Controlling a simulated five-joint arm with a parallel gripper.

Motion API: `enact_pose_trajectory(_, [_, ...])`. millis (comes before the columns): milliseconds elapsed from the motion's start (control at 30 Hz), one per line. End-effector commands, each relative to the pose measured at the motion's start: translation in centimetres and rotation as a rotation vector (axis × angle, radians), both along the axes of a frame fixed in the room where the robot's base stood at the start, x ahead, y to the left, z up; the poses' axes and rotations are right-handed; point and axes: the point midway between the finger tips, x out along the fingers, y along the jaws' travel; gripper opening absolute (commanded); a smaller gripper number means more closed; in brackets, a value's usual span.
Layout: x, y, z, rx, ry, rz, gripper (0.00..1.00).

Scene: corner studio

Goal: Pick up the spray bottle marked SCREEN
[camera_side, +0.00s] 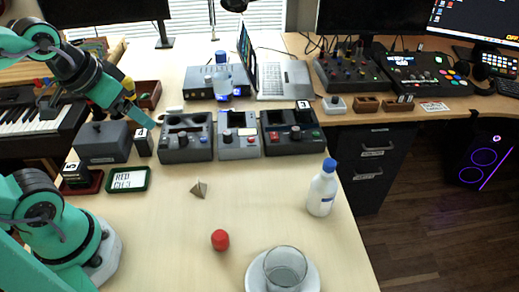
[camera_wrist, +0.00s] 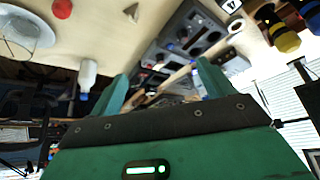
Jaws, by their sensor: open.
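No marking that reads SCREEN is legible in either view. A white bottle with a blue cap (camera_side: 321,190) stands upright at the table's right edge. It also shows, small, in the wrist view (camera_wrist: 87,74). A bluish see-through bottle or cup (camera_side: 221,73) is on the flat box at the back; I cannot tell which. My gripper (camera_side: 146,118) is in the air at the left of the side view, well away from the white bottle. In the wrist view its two teal fingers (camera_wrist: 162,86) are apart with nothing held between them.
Control boxes (camera_side: 238,135) line the middle of the table. Yellow-banded dark items (camera_wrist: 278,34) are near my gripper.

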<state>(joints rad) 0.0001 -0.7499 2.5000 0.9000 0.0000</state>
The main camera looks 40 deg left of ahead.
Motion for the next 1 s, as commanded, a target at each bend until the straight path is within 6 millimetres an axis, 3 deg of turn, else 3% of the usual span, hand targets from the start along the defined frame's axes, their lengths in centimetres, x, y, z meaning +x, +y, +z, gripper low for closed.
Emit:
enact_pose_trajectory(367, [1.6, -0.8, 0.9, -0.014, 0.028, -0.005, 0.81])
enact_pose_trajectory(667, [6.1, -3.5, 2.8, -0.045, 0.101, -0.013, 0.81])
enact_pose_trajectory(1000, [11.9, -8.2, 3.5, -0.069, 0.196, -0.018, 0.81])
